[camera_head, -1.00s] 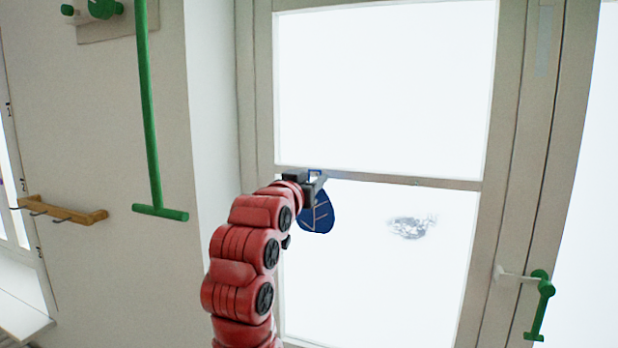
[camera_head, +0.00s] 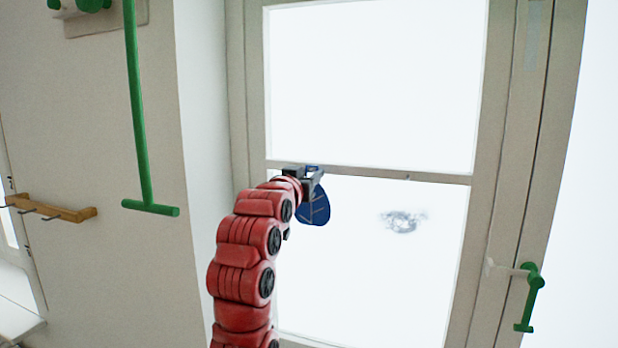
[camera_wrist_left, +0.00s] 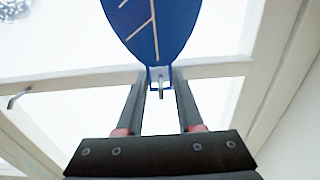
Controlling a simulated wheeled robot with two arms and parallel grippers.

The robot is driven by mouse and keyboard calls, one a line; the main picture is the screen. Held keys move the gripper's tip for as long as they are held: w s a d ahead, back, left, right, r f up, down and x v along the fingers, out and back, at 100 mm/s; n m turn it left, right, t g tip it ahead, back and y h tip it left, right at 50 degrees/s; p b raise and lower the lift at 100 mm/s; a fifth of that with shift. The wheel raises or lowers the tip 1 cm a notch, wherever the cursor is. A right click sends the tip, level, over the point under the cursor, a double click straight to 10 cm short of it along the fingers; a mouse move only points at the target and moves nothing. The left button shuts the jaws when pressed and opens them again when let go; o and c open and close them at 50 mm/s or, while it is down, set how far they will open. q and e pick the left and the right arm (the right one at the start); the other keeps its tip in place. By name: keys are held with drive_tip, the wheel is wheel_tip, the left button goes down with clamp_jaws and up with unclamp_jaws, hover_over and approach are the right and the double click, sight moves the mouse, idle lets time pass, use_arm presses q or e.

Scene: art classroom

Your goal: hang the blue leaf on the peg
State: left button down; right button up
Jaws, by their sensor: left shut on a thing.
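The blue leaf (camera_head: 314,208) hangs below my left gripper (camera_head: 314,172) in the head view, in front of the window. In the left wrist view the leaf (camera_wrist_left: 155,28) shows pale vein lines and a small blue-edged tab at its narrow end. My left gripper (camera_wrist_left: 160,82) is shut on that tab, with its two fingers on either side. A wooden rail (camera_head: 52,208) with several small metal pegs is fixed to the wall at the far left of the head view, well away from the leaf. My right gripper is not in view.
A green T-shaped bar (camera_head: 142,120) hangs down the wall between the rail and my left arm. The window frame (camera_head: 368,172) stands behind the leaf. A green window handle (camera_head: 530,298) sticks out at the right. A pale ledge (camera_head: 18,318) is at lower left.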

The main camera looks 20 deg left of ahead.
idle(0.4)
use_arm(q)
drive_tip(key=shift+c, duration=2.3)
unclamp_jaws()
